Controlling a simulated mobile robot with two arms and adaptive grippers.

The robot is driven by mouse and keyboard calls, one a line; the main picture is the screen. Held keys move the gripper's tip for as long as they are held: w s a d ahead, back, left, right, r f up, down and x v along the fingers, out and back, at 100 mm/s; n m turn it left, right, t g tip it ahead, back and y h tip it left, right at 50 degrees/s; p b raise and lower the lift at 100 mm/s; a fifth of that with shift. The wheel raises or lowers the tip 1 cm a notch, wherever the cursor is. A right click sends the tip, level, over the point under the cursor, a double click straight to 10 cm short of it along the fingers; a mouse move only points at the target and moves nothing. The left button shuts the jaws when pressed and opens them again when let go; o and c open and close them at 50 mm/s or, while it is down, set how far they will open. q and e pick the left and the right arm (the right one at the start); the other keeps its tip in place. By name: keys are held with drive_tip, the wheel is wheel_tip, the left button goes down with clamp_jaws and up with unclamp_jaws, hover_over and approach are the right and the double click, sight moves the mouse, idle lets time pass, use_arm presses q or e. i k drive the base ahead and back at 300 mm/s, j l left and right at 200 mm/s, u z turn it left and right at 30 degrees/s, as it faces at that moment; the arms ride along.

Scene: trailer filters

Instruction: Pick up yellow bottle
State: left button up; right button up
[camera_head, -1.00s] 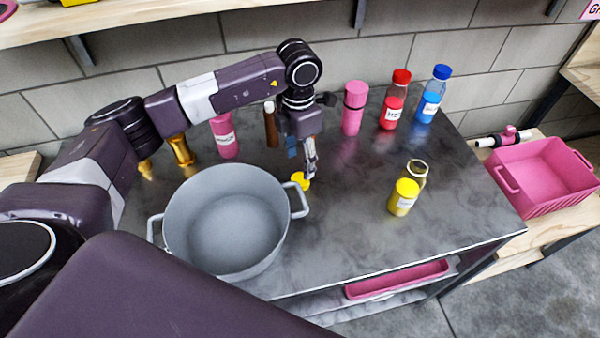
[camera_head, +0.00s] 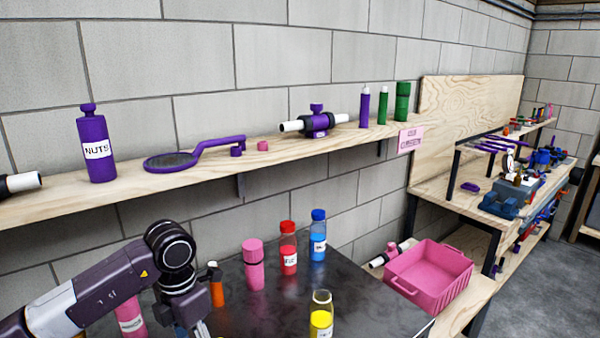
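The yellow bottle (camera_head: 321,322) stands on the dark table at the bottom edge of the view. It has a clear upper part, yellow below and a white label, and its lower end is cut off. My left gripper (camera_head: 201,329) hangs over the table to the left of the bottle, clearly apart from it. Its fingertips run off the bottom edge, so whether it is open or shut is hidden. My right gripper is out of view.
On the table (camera_head: 372,292), a pink bottle (camera_head: 253,265), a red bottle (camera_head: 288,248), a blue bottle (camera_head: 318,236) and an orange bottle (camera_head: 216,286) stand behind the yellow one. A wooden shelf (camera_head: 265,172) crosses above. A pink crate (camera_head: 430,275) sits at right.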

sight(321, 308)
drive_tip(key=k, duration=1.1)
